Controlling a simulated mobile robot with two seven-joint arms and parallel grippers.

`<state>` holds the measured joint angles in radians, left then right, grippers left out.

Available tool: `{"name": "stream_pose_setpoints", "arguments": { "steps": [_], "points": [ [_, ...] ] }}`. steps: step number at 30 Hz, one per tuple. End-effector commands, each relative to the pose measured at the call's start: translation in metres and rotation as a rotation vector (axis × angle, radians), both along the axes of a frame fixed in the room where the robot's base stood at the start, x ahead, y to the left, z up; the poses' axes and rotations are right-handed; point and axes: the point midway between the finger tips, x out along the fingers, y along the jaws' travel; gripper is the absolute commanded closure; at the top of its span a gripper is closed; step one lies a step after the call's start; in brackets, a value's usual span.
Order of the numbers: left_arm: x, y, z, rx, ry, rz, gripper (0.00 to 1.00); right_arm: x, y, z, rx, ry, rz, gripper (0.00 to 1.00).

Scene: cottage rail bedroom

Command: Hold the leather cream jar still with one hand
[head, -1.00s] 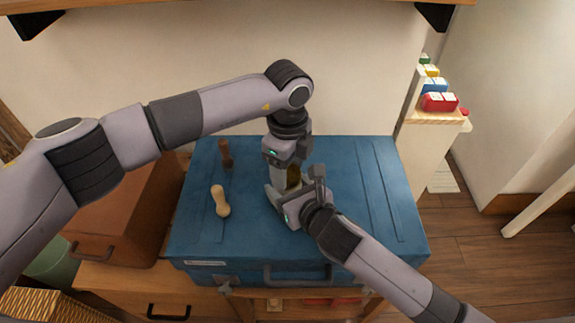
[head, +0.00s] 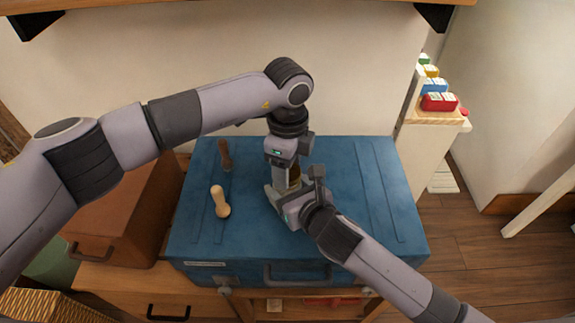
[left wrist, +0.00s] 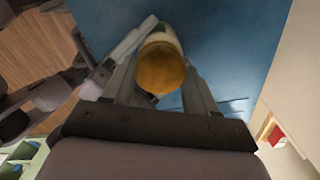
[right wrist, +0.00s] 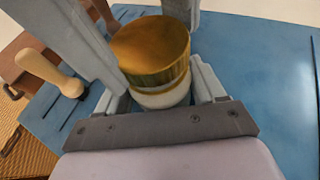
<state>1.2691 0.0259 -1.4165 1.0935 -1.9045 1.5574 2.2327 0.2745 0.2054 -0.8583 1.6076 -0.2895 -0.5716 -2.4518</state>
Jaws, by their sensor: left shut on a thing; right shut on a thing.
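The leather cream jar (right wrist: 165,98) has a pale body and a ribbed gold-brown lid (right wrist: 152,45). It stands upright on the blue trunk (head: 245,240). My right gripper (head: 290,203) reaches in low from the front right and is shut on the jar's body. My left gripper (head: 285,180) points down from above, its fingers on both sides of the lid, shut on it. The lid fills the gap between the left fingers in the left wrist view (left wrist: 160,72). In the head view, both grippers hide most of the jar.
A pale wooden-handled tool (head: 219,202) and a dark brown tool (head: 225,155) stand left of the grippers on the trunk. A brown case (head: 125,215) is at the left. A shelf unit (head: 432,125) with coloured boxes is at the right. The trunk's right side is clear.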

Motion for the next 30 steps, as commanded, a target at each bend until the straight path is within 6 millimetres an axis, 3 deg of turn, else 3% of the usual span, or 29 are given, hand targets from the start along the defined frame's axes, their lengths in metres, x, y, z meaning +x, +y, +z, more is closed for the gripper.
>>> {"name": "stream_pose_setpoints", "arguments": {
  "steps": [15, 26, 30],
  "points": [
    [0.0, 0.0, 0.018, 0.001, -0.001, 0.0, 0.79, 0.0, 0.0, -0.001, 0.0, 0.001, 0.0, 1.0],
    [0.0, 0.0, 0.02, 0.0, -0.001, 0.0, 0.79, 0.0, 0.0, -0.001, 0.0, 0.001, 0.001, 1.0],
    [0.001, 0.0, 0.031, -0.002, -0.002, -0.001, 0.79, -0.001, 0.0, -0.001, 0.0, 0.001, 0.001, 1.0]
  ]
}}
